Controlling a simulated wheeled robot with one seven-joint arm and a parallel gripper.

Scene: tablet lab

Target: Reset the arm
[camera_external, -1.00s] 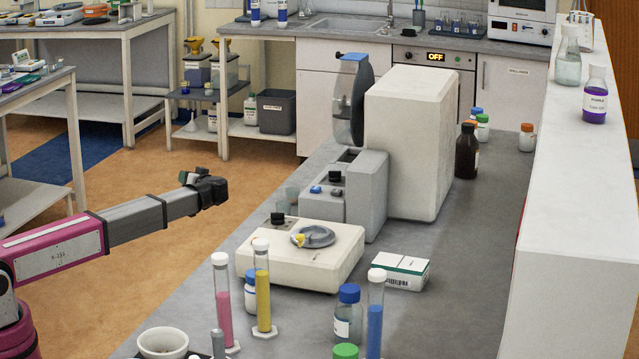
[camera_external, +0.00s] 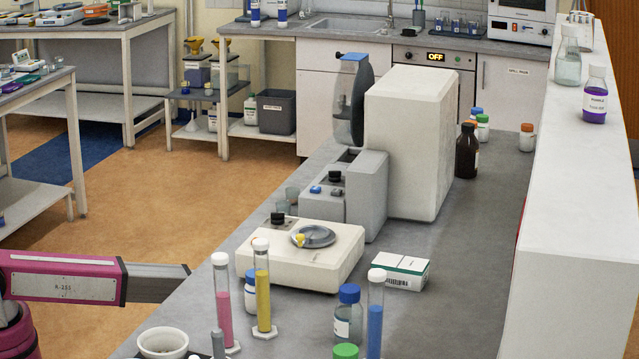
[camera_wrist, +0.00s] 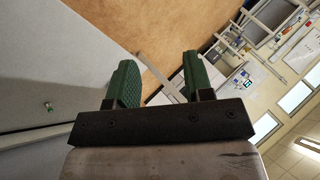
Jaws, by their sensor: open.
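My gripper (camera_wrist: 158,62) shows in the wrist view with its two green fingers spread apart and nothing between them. In the external view my pink and grey arm (camera_external: 90,280) reaches from the left edge to the left side of the bench, and the gripper itself cannot be made out there. The wrist picture is tilted, with a tan floor and pale surfaces beyond the fingers.
The grey bench (camera_external: 410,320) carries a white machine with a dish (camera_external: 310,260), a large machine (camera_external: 410,140), a pink tube (camera_external: 223,310), a yellow tube (camera_external: 262,295), a white bowl (camera_external: 163,343) and a carton (camera_external: 400,272). Open floor (camera_external: 150,220) lies left of it.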

